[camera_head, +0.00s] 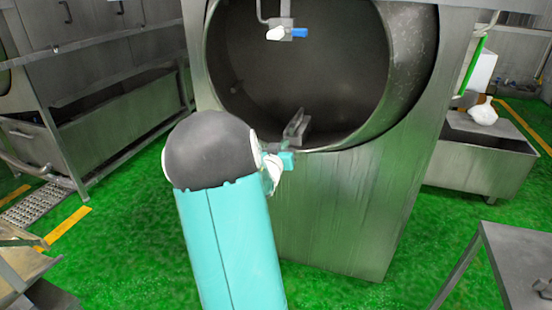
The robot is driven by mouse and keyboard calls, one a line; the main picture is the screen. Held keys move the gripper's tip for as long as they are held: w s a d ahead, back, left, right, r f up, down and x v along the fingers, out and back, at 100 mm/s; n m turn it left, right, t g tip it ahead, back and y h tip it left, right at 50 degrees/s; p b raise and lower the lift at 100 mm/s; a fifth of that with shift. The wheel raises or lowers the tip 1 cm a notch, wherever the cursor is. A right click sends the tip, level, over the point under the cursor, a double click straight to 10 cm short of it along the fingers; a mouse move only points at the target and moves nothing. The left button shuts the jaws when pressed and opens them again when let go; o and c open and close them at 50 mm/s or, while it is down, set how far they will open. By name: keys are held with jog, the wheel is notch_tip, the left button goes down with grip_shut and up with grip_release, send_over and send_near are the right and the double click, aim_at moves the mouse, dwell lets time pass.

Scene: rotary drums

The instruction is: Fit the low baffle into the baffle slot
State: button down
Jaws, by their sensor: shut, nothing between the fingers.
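A large round steel drum opening (405,60) faces me in a steel housing. A small tilted grey metal piece (297,127) shows at its lower lip. It may be the low baffle, but I cannot tell for sure, nor whether it sits in a slot. The baffle slot itself cannot be made out. My arm rises from the bottom centre, and its dark rounded joint covers part of the drum's lower left front. My gripper (286,161) is partly hidden behind that joint, just below the drum's lip and the metal piece. It is shut and holds nothing.
A spray nozzle with a blue part (292,33) hangs in the top of the opening. A steel trough (485,155) stands at right, with a white bag (483,111) above it. A metal table (515,262) is at lower right. Green floor (345,292) is clear before the drum.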

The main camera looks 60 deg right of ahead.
jog(key=s+a, duration=0.1)
jog(key=a, duration=0.9)
jog(key=shift+s+a, duration=0.3)
jog(key=shift+s, duration=0.05)
jog(key=w+a+n+t+y, duration=0.3)
jog(key=w+a+t+y, duration=0.3)
jog(key=w+a, duration=0.5)
jog(key=w+a+r+n+t+y, duration=0.1)
jog(key=w+a+n+y, duration=0.15)
jog(key=a, duration=0.55)
jog(key=w+a+r+n+t+y, duration=0.15)
jog(key=a+y, duration=0.25)
jog(key=a, duration=0.4)
jog(key=s+a+n+g+y, duration=0.2)
jog(key=s+a+n, duration=0.1)
jog(key=s+a, duration=0.4)
jog(key=s+a+n+g+y, duration=0.3)
jog(key=s+a, duration=0.4)
jog(key=a, duration=0.7)
jog(key=shift+r+n+g, duration=0.35)
jog(key=shift+r+n, duration=0.05)
jog(key=shift+n, duration=0.2)
